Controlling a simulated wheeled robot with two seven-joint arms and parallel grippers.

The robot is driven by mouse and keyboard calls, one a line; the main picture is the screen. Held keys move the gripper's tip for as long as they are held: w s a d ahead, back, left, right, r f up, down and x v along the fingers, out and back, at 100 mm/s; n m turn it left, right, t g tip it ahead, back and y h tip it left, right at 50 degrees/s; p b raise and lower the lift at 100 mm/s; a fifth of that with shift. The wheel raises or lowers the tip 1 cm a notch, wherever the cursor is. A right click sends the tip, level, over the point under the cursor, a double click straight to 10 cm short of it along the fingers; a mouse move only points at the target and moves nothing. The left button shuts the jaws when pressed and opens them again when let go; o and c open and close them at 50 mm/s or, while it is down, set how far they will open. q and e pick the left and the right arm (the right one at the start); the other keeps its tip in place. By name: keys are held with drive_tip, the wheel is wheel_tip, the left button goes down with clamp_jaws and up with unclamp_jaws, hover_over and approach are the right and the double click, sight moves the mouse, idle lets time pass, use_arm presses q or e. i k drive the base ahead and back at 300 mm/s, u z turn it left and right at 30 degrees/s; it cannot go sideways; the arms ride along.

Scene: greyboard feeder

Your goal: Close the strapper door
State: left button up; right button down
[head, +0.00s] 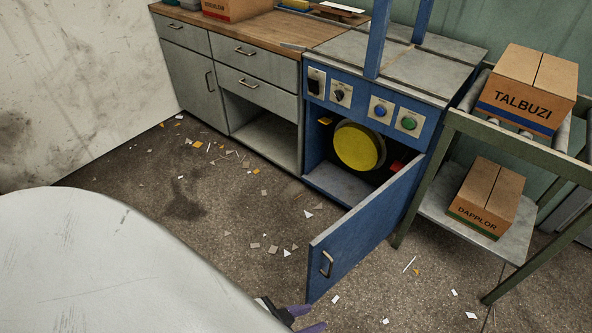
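The strapper (362,110) is a blue machine with a grey top and a blue arch. Its blue door (360,235) stands wide open, hinged at the right side of the cabinet and swung out towards me. A metal handle (327,264) sits near the door's free edge. The open cabinet shows a yellow round reel (359,147) inside. My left gripper (308,319) is at the bottom edge, just below the door's lower free corner. Its purple fingertips show apart, with nothing seen between them; the rest is cut off or hidden. My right gripper is out of view.
A grey cabinet with a wooden top (255,35) stands left of the strapper. A roller stand (455,125) at right carries a TALBUZI box (528,88), with a DAPPLOR box (486,198) on its shelf. Paper scraps litter the open floor (200,215).

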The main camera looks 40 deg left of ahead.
sight(338, 250)
drive_tip(key=u, duration=0.3)
drive_tip(key=k, duration=1)
drive_tip(key=u, duration=0.2)
drive_tip(key=i, duration=1.35)
drive_tip(key=u, duration=1.8)
drive_tip(key=k, duration=0.6)
drive_tip(key=z, duration=1.65)
